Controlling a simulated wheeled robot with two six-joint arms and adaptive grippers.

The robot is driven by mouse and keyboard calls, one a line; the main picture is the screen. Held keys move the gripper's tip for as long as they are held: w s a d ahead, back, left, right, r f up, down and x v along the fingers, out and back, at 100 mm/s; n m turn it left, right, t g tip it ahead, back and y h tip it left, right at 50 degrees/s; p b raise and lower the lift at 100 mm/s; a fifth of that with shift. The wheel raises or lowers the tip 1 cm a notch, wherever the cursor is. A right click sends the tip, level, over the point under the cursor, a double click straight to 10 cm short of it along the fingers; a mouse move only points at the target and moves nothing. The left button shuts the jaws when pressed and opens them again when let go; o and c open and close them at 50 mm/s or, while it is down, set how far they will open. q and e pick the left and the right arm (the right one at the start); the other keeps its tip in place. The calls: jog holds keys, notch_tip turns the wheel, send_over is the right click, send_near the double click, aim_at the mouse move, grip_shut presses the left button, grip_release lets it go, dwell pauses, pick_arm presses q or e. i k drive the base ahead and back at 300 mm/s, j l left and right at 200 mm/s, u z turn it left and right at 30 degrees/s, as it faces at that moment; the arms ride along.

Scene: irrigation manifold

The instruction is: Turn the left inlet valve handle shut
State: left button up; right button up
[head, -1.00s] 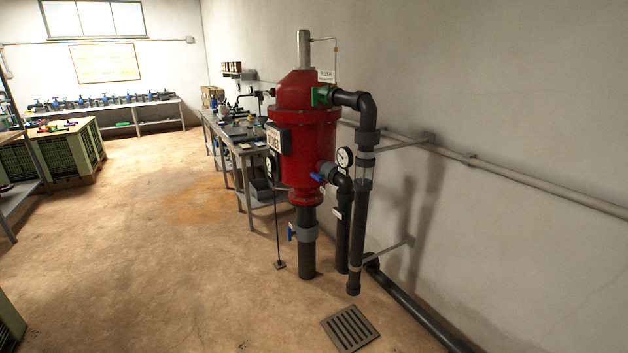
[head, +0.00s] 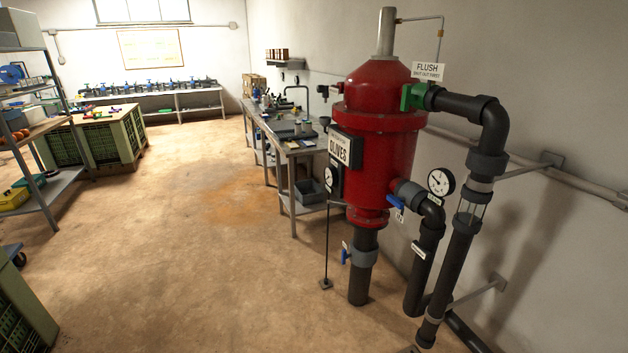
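A red filter tank (head: 378,130) with a sign reading OLIVES stands right of centre. A small blue valve handle (head: 344,254) sits at the left of a grey valve on the dark pipe below the tank. Another blue handle (head: 396,202) is on the pipe at the tank's lower right. A row of blue-handled valves (head: 150,88) stands on the far bench. I cannot tell from any readable label which one is the left inlet valve. Neither of my grippers is in view.
A green valve (head: 414,97) under a FLUSH sign joins dark pipework on the right. A workbench (head: 290,152) runs along the wall behind the tank. Shelving (head: 50,190) and a green crate (head: 22,312) line the left. The floor (head: 190,250) between is clear.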

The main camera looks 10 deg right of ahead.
aim_at(398, 202)
jog(key=i+j, duration=0.1)
jog(key=i, duration=0.35)
jog(key=i+z, duration=0.15)
jog(key=i, duration=0.25)
jog(key=i+j, duration=0.2)
jog(key=i, duration=0.2)
jog(key=i+j+z, duration=0.15)
jog(key=i, duration=0.3)
